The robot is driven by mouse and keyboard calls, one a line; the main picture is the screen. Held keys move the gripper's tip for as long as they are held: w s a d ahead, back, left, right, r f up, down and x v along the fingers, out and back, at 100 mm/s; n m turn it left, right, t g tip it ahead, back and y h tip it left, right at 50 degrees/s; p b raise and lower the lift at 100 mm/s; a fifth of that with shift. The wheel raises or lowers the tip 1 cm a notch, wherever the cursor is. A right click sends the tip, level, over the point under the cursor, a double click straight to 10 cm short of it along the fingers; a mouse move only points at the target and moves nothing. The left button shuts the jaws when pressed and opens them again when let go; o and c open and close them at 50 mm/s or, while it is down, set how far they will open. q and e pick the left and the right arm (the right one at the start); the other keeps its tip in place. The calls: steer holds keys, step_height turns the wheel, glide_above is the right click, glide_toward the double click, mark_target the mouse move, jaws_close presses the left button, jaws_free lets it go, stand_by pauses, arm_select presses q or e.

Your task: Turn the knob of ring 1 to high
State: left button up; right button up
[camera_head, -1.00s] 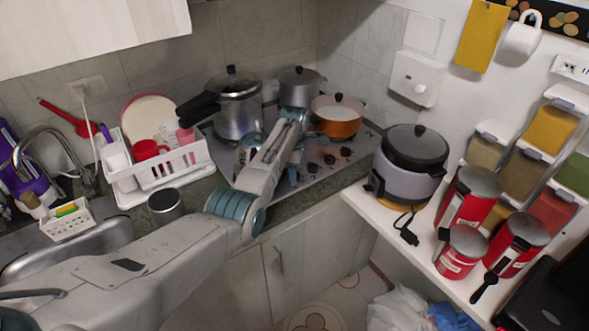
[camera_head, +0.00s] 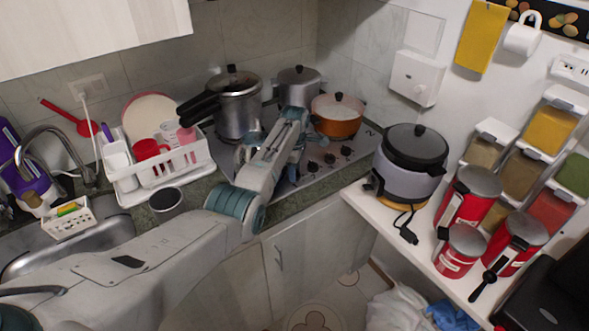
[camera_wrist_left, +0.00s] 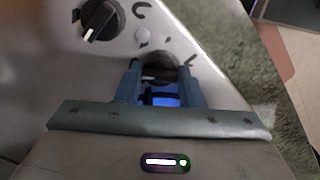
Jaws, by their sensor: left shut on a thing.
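The steel stove top (camera_head: 365,138) has a row of dark knobs along its front, and three of them show, one being the knob (camera_head: 312,168) just right of my left gripper. My left gripper (camera_head: 292,178) is at the left end of this row, and its fingertips are mostly hidden by the wrist. In the left wrist view my left gripper (camera_wrist_left: 159,82) is shut on a dark round knob (camera_wrist_left: 160,66), with one finger on each side. Another dark knob with a pale pointer line (camera_wrist_left: 101,20) is at upper left. Ring numbers are not readable. My right gripper is not in view.
A pressure cooker (camera_head: 238,108), a grey pot (camera_head: 298,90) and an orange pan (camera_head: 337,118) stand on the stove behind the knobs. A rice cooker (camera_head: 408,180) stands on the shelf to the right. A white dish rack (camera_head: 180,160) is left of the stove.

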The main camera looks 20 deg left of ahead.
arm_select(q)
steer(key=o, duration=1)
step_height(320, 180, up, 11)
steer(key=b, duration=0.3)
steer(key=shift+f, duration=0.1)
